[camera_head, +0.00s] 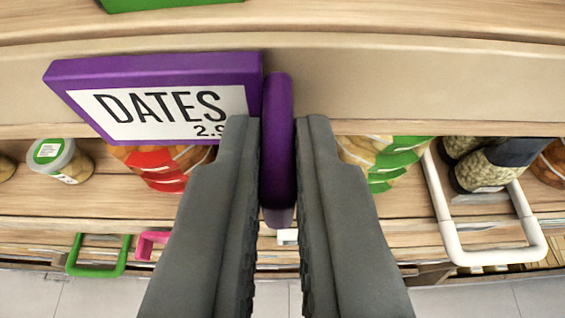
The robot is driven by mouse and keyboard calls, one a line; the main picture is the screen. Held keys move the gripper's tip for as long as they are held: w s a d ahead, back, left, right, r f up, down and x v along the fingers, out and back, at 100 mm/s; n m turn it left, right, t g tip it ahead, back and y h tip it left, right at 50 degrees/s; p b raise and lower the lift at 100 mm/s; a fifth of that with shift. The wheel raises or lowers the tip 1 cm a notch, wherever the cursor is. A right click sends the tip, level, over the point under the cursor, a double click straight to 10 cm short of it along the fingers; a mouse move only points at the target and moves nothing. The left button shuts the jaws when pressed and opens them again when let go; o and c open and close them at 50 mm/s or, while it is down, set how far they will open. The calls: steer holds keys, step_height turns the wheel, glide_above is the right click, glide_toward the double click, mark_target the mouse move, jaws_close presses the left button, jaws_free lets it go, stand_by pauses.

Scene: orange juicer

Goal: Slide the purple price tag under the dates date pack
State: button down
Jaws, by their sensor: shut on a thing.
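The purple price tag (180,67) reads "DATES" on a white label and sits at the left against the front edge of the upper shelf. A rounded purple handle (278,130) stands at its right end. My gripper (278,150) is shut on this handle, one dark finger on each side. The right end of the label is partly hidden behind the left finger. A dates date pack cannot be made out; only the edge of a green item (165,3) shows on the upper shelf at the top.
The lower shelf holds a small jar (62,160), a red-marked pack (160,166), a green-marked pack (388,160) and dark-lidded jars (497,163). A green frame (97,270), a pink one (150,240) and a white one (490,258) hang at the lower shelf front. The upper shelf front is clear right of my gripper.

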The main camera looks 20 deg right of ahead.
steer(key=shift+a, duration=0.15)
steer(key=c, duration=1.5)
jaws_free()
steer(key=v, duration=1.7)
steer(key=shift+s+r, duration=0.1)
steer(key=shift+s, duration=0.05)
steer(key=s+a+f+n+t+y, duration=0.1)
steer(key=s+a+f, duration=0.4)
steer(key=f, duration=0.3)
steer(key=s+a+f+n+t+y, duration=0.1)
steer(key=s+a+f+t, duration=0.1)
steer(key=s+a+f, duration=0.3)
steer(key=s+a+f+n+t+y, duration=0.1)
steer(key=s+a+f, duration=0.5)
steer(key=s+f, duration=0.4)
step_height(320, 180, down, 3)
steer(key=shift+a+f+y, duration=0.1)
steer(key=shift+f+y, duration=0.1)
steer(key=shift+y, duration=0.2)
